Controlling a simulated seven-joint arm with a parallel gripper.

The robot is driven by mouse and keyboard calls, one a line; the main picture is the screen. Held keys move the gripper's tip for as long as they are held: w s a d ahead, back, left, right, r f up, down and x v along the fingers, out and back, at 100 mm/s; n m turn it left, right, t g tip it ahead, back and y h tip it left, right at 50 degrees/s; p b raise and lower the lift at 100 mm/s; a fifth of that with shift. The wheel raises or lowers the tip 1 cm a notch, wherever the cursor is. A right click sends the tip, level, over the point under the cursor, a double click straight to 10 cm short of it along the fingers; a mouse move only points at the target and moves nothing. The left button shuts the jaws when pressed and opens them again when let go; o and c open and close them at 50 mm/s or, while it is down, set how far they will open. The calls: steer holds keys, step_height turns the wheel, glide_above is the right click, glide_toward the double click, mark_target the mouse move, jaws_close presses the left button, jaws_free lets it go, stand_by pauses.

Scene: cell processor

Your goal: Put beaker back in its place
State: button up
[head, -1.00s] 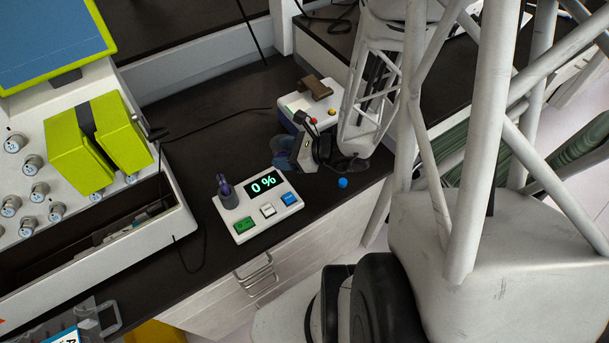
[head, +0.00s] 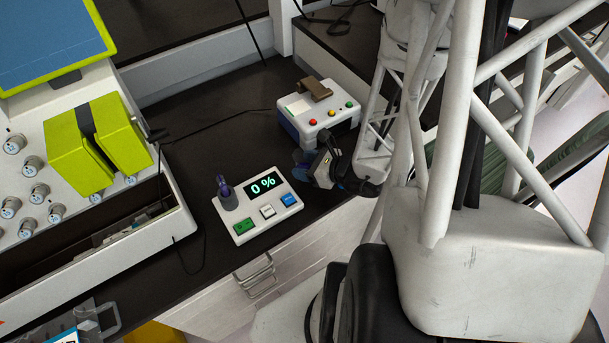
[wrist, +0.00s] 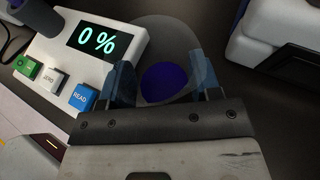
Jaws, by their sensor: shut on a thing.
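The beaker (wrist: 190,36) is a clear, dark-tinted round vessel with deep blue contents in the wrist view. My gripper (wrist: 166,84) has its two blue fingers on either side of the beaker and is shut on it. In the head view my gripper (head: 313,166) is over the counter's front part, right of the 0 % meter and in front of the white button box. Only a small bluish part of the beaker (head: 301,157) shows there, and its height above the counter is hard to tell.
The meter (head: 252,226) with green, white and blue buttons holds a dark probe stand (head: 227,195). The white box (head: 326,117) with coloured buttons stands behind my gripper. The dark counter (head: 222,130) is clear behind the meter. A yellow-green machine (head: 85,150) stands left.

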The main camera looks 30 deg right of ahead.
steer(key=shift+f, duration=1.5)
steer(key=shift+f, duration=0.1)
steer(key=o, duration=1.3)
steer(key=shift+r, duration=0.2)
steer(key=shift+v, duration=5.95)
steer(key=shift+d, duration=0.1)
